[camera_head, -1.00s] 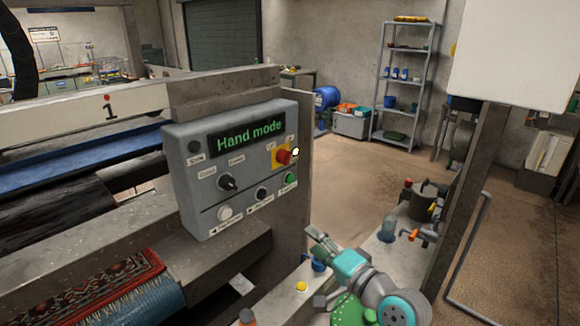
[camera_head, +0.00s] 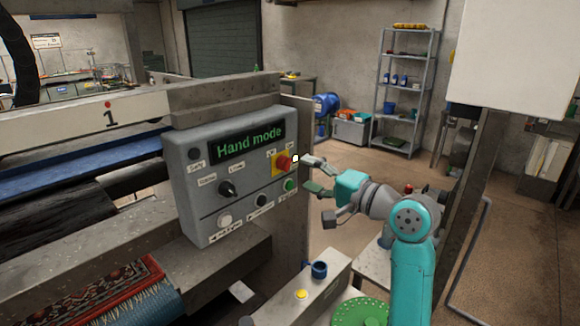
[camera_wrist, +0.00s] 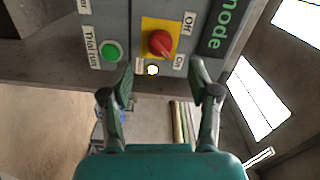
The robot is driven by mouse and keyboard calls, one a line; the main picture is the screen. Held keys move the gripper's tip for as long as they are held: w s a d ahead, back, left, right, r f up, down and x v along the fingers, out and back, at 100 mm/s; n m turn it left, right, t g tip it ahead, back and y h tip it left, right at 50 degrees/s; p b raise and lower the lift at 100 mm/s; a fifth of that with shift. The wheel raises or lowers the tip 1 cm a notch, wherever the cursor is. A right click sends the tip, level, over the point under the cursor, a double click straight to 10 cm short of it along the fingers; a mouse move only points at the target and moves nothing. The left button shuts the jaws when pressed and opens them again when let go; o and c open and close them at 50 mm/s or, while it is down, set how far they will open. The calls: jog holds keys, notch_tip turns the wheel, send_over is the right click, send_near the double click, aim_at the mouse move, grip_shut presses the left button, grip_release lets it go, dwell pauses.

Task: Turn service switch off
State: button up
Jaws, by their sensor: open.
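The grey control panel (camera_head: 205,222) faces me at centre, with a lit green "Hand mode" display. Near its right edge is a red rotary switch (camera_head: 283,163) on a yellow plate; I take this as the service switch. In the wrist view the red knob (camera_wrist: 160,43) is upper centre, with "Off" and "On" labels beside it. Its pointer seems turned toward "On". My gripper (camera_head: 312,174) is open and empty, just right of the panel. In the wrist view my gripper's fingers (camera_wrist: 161,78) are spread below the knob, apart from it.
A small lit lamp (camera_wrist: 152,70) is beside the knob. A green button (camera_head: 290,184), a black selector (camera_head: 228,188) and a white button (camera_head: 225,220) share the panel. A blue ring-shaped part (camera_head: 319,269) stands below my gripper. Open floor lies behind, toward the shelf (camera_head: 408,90).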

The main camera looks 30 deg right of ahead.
aim_at(290, 166)
jog(key=x, duration=0.6)
jog(key=shift+w, duration=0.25)
jog(key=shift+a, duration=0.1)
jog(key=c, duration=1.2)
